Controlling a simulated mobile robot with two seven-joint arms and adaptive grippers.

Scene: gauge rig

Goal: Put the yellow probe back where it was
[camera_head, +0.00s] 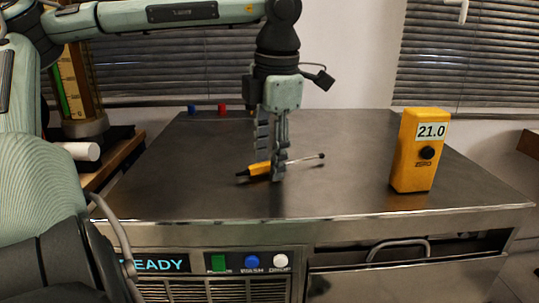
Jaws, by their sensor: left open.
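The yellow probe (259,169) lies on the dark metal top of the rig (345,190), near its middle. It has a yellow handle with a black end at the left and a thin metal rod running to the right, ending in a small dark tip. My left gripper (273,176) points straight down at the probe, its fingers open. The fingers cover part of the probe where handle and rod meet. I cannot tell whether they touch it. My right gripper is not in view.
A yellow gauge box (416,150) reading 21.0 stands upright at the right. Blue (192,110) and red (221,108) small items sit at the back left edge. The front panel has a green button (218,263), a READY display and a drawer (405,280) that looks slightly open.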

